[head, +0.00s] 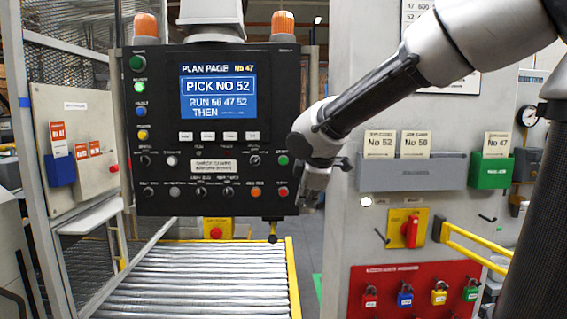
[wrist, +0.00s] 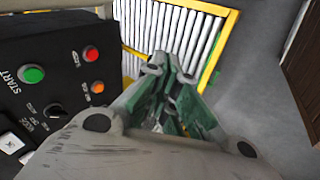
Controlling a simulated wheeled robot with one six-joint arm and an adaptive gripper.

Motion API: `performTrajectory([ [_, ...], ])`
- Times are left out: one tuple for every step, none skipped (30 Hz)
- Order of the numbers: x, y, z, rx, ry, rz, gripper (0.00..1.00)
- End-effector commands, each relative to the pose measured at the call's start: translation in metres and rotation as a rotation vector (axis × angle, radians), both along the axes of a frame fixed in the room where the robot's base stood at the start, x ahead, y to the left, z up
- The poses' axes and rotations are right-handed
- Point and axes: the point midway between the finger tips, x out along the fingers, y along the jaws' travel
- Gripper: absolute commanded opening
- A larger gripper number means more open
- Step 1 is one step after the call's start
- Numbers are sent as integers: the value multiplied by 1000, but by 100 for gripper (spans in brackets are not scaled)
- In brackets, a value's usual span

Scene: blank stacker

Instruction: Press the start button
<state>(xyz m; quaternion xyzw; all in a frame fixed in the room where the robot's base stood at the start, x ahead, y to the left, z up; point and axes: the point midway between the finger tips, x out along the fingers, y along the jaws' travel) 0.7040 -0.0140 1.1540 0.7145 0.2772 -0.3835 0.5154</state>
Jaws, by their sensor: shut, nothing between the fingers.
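The start button is a green round button with the label START beside it, clear in the wrist view (wrist: 32,73). In the head view it is the green button (head: 283,160) at the right edge of the black control panel (head: 215,168). My gripper (head: 307,204) is shut and empty, pointing down just right of the panel's lower right edge, lower than the start button. In the wrist view my gripper (wrist: 168,68) shows over the rollers, to the right of the start button and apart from it. I cannot tell how far its tips are from the panel face.
A red button (head: 283,192) and an orange button (head: 256,192) sit low on the panel near the green one. Its screen (head: 218,91) reads PICK NO 52. A roller conveyor (head: 200,280) lies below. Grey card holders (head: 410,172) are on the right wall.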

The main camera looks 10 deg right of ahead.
Motion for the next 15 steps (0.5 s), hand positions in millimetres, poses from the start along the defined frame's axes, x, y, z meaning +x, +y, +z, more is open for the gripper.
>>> performTrajectory([
  [17, 12, 9, -45, -46, 97, 0],
  [26, 18, 14, -74, -74, 159, 0],
  [37, 25, 24, -112, -117, 233, 0],
  [43, 29, 32, -139, -149, 283, 0],
  [48, 33, 39, -166, -178, 330, 0],
  [54, 38, 49, -198, -213, 387, 0],
  [58, 41, 54, -224, -240, 431, 0],
  [60, 44, 59, -248, -260, 469, 0],
  [63, 48, 63, -275, -281, 512, 0],
  [63, 49, 64, -290, -290, 535, 0],
  [64, 50, 65, -302, -298, 554, 0],
  [64, 51, 65, -313, -303, 571, 0],
  [64, 51, 65, -320, -304, 579, 0],
  [64, 51, 65, -325, -304, 585, 0],
  [64, 51, 65, -329, -304, 589, 0],
])
